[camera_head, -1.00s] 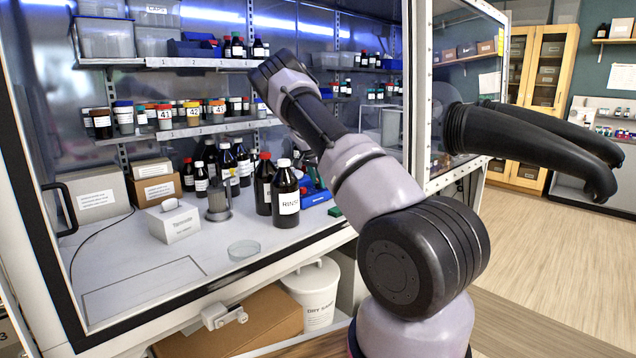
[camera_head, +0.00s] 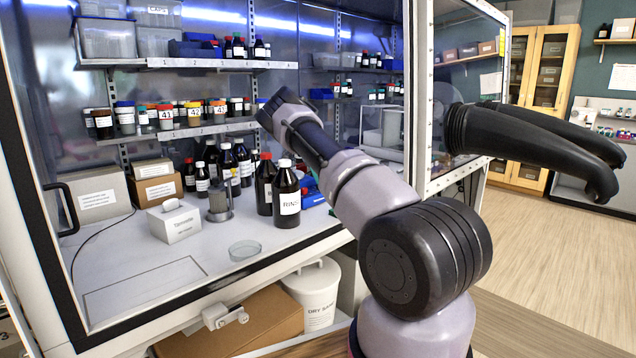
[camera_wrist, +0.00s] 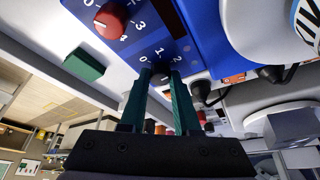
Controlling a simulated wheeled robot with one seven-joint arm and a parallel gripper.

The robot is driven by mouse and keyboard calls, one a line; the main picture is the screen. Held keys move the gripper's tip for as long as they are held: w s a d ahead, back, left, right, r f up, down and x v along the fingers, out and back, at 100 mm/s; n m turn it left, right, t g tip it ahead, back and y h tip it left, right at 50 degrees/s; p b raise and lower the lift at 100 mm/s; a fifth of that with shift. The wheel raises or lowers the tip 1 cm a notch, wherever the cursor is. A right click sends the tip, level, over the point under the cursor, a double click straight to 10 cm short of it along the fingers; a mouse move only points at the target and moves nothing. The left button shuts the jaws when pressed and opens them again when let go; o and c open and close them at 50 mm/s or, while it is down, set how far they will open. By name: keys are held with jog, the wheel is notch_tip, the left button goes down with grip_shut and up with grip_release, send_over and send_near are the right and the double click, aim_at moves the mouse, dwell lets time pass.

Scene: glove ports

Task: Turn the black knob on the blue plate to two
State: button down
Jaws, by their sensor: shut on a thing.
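The blue plate (camera_wrist: 192,45) fills the upper middle of the wrist view, with white numbers printed on it. The black knob (camera_wrist: 159,71) sits at its lower edge, below the marks 0, 1 and 2. My gripper (camera_wrist: 161,76) has its two teal fingers on either side of the black knob, shut on it. The fingers partly hide the knob, and I cannot tell which number it points to. A red knob (camera_wrist: 110,21) with its own scale is beside it on the plate. In the head view my arm hides my gripper.
A green block (camera_wrist: 84,65) lies left of the plate in the wrist view. In the head view, dark bottles (camera_head: 286,196) stand left of my arm, with a glass dish (camera_head: 244,250) in front. Black gloves (camera_head: 535,140) stick out at the right.

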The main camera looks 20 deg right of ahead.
jog(key=shift+m, duration=0.4)
jog(key=c, duration=0.6)
grip_release()
jog(key=v, duration=1)
jog(key=shift+w+a+r, duration=0.1)
jog(key=shift+w+r, duration=0.1)
jog(key=shift+r, duration=0.15)
